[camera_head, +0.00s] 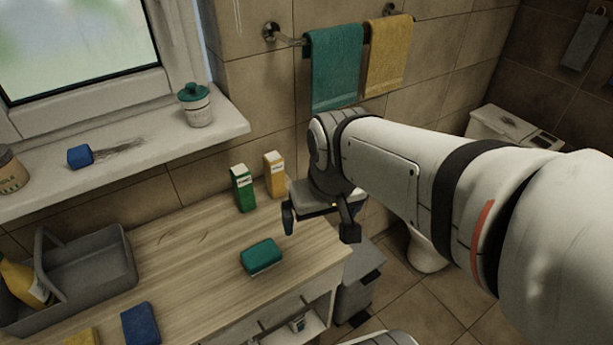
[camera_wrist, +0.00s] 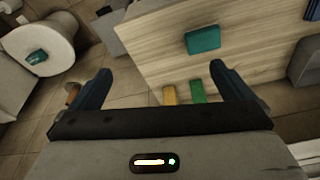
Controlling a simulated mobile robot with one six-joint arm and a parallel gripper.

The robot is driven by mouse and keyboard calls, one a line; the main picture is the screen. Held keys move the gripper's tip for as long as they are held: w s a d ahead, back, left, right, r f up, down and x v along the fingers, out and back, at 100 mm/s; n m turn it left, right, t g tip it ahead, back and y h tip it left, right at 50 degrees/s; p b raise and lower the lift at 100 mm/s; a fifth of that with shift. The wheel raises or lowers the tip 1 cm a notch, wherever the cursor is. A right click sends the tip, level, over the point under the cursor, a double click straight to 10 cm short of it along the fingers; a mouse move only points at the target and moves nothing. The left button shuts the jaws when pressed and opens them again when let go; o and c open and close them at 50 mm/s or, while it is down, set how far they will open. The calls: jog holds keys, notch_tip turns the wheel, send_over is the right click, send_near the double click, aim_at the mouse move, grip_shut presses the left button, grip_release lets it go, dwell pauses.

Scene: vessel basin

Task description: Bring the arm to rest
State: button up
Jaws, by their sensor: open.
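My gripper (camera_head: 320,225) hangs from my white arm above the right end of the wooden counter in the head view. Its two fingers are spread apart with nothing between them. In the wrist view my gripper (camera_wrist: 160,85) also shows open, with the counter behind and below it. A teal sponge (camera_head: 262,257) lies on the counter to the left of and below my gripper in the head view. The teal sponge also shows near the top of the wrist view (camera_wrist: 203,40), beyond the fingers and apart from them.
A green box (camera_head: 243,188) and a yellow box (camera_head: 275,174) stand on the counter by the wall, close to my gripper. A grey caddy (camera_head: 100,270) and a blue sponge (camera_head: 141,324) are at left. Teal (camera_head: 336,66) and yellow (camera_head: 388,55) towels hang above. A toilet (camera_head: 428,253) stands right.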

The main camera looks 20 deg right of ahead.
jog(key=shift+s+d+r, duration=0.15)
jog(key=shift+s+d, duration=0.05)
jog(key=shift+s, duration=0.3)
jog(key=shift+s+d+r, duration=0.15)
jog(key=shift+s, duration=0.3)
jog(key=shift+w, duration=0.1)
dwell(0.6)
